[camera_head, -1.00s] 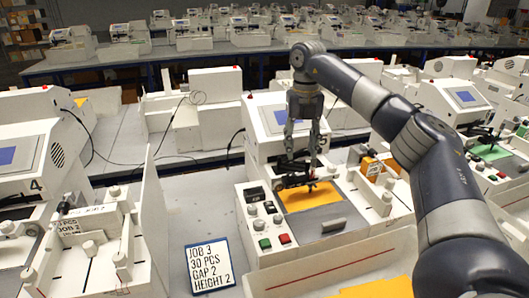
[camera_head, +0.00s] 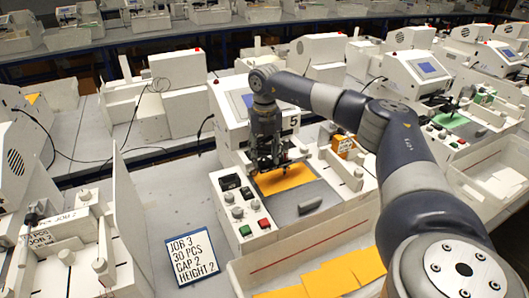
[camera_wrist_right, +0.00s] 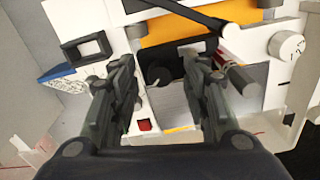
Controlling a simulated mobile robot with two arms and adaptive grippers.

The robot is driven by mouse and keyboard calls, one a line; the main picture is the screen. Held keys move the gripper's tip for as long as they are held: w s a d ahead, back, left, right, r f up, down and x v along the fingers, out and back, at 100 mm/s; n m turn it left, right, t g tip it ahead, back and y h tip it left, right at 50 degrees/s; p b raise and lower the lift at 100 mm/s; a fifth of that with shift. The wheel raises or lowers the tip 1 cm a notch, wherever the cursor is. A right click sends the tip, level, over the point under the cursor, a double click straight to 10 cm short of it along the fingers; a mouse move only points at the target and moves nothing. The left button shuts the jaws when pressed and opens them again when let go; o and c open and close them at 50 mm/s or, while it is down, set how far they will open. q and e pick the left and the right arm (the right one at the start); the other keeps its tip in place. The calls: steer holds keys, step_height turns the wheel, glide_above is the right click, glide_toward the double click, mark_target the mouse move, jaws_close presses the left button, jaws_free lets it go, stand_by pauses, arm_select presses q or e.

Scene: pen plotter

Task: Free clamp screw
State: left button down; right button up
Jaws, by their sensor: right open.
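My right gripper (camera_head: 268,163) is over the back of the orange sheet (camera_head: 287,179) on the plotter (camera_head: 236,102), at its pen carriage. In the right wrist view its two fingers (camera_wrist_right: 165,88) are apart. A dark rod with a red part (camera_wrist_right: 235,75) lies just beside the right finger. I cannot tell whether they touch. The carriage is mostly hidden behind my gripper in the head view. My left gripper is not in view.
A job card (camera_head: 191,258) lies left of the plotter. A control panel with a green button (camera_head: 245,230) and a red button (camera_head: 264,223) is at its front left. A tray holding orange sheets (camera_head: 335,275) stands in front. Another plotter (camera_head: 423,69) is at right.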

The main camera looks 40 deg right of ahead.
steer(key=shift+s+f, duration=0.1)
steer(key=shift+f, duration=0.05)
jaws_close()
steer(key=shift+n, duration=0.3)
steer(key=n, duration=0.4)
steer(key=shift+p, duration=0.3)
steer(key=n, duration=0.5)
steer(key=shift+n, duration=0.4)
steer(key=n, duration=0.9)
steer(key=shift+n, duration=0.4)
